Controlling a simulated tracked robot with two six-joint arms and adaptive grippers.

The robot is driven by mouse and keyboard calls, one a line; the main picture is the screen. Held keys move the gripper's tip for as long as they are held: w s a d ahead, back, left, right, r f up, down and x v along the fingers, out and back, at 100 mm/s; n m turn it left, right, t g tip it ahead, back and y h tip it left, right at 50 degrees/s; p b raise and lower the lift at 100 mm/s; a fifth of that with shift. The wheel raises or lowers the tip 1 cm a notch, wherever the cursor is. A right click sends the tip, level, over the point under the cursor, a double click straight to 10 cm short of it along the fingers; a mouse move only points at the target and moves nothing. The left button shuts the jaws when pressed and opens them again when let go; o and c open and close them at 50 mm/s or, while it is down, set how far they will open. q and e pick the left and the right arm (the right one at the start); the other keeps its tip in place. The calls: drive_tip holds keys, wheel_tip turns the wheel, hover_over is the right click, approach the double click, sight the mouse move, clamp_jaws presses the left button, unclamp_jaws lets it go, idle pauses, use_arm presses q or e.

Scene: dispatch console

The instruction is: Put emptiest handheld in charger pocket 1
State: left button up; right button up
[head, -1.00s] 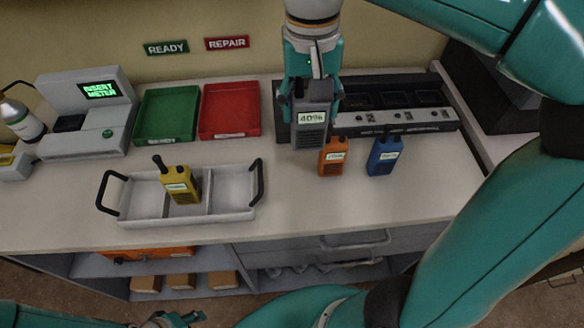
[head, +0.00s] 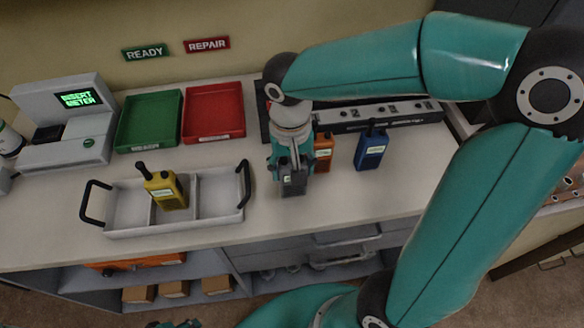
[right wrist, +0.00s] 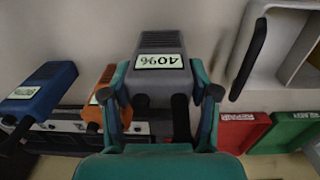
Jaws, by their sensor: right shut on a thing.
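My right gripper (head: 290,172) is shut on a grey handheld (head: 293,184), upright at or just above the counter in front of the charger. In the right wrist view the handheld (right wrist: 160,66) shows a 40% label between the fingers. An orange handheld (head: 323,152) stands close beside it, partly hidden by my gripper. A blue handheld (head: 371,150) stands farther right; a yellow handheld (head: 163,190) leans in the grey tray. Only a bit of my left gripper (head: 182,324) shows.
The grey tray (head: 125,233) has upright black handles. A green READY tray (head: 148,120) and a red REPAIR tray (head: 213,112) stand behind it. The meter (head: 68,155), its screen reading INSERT METER, is far left.

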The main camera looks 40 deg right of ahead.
drive_tip(key=shift+f, duration=0.45)
drive_tip(key=shift+f, duration=0.15)
drive_tip(key=o, duration=1.4)
